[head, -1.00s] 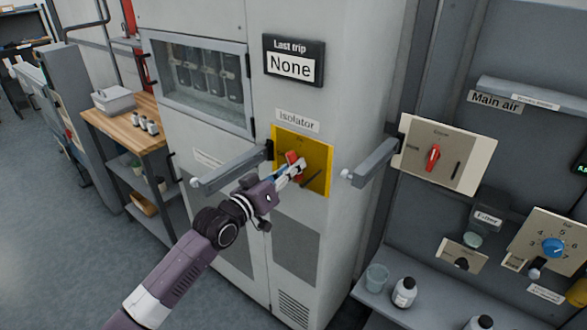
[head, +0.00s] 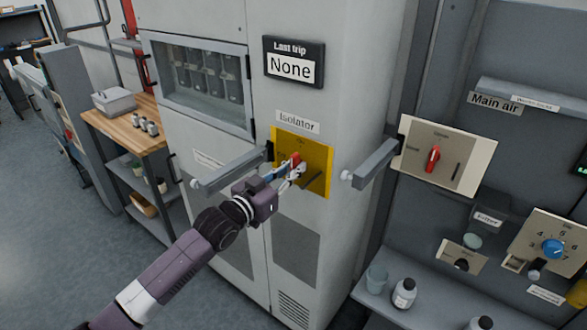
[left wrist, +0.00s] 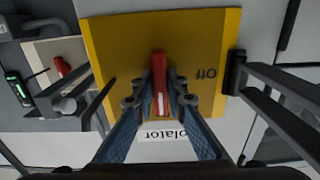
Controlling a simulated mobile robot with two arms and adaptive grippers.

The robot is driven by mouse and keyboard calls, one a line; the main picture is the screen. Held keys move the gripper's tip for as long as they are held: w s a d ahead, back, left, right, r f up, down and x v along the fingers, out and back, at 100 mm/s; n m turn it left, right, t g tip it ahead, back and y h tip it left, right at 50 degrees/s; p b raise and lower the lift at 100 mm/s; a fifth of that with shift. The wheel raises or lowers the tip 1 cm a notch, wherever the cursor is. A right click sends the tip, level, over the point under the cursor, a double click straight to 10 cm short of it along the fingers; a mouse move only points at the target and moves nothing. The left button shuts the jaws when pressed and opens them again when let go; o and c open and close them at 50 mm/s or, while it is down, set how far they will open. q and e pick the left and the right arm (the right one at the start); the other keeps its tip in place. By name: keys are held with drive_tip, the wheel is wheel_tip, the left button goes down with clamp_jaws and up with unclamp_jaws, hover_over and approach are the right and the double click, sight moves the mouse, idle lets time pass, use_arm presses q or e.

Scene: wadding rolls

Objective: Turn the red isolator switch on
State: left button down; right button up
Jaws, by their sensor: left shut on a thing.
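The red isolator switch (head: 295,160) sits on a yellow plate (head: 318,156) under the "Isolator" label (head: 298,121) on the grey cabinet. My left gripper (head: 294,171) is at the plate, shut on the red handle. In the left wrist view the red handle (left wrist: 160,75) lies between the two fingertips (left wrist: 160,98), with the yellow plate (left wrist: 110,40) behind it. The word "Off" (left wrist: 205,74) shows on the plate to the right of the handle. The fingers partly hide the handle in the head view. My right gripper is not in view.
Grey bars stick out left (head: 230,168) and right (head: 372,165) of the yellow plate, close to my left wrist. Another red switch (head: 433,158) is on a pale plate at the right. A shelf with bottles (head: 404,292) is below it.

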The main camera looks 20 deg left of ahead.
use_arm(q)
drive_tip(key=shift+f, duration=0.1)
drive_tip(key=c, duration=1.9)
unclamp_jaws()
drive_tip(key=shift+c, duration=0.2)
drive_tip(key=v, duration=1.2)
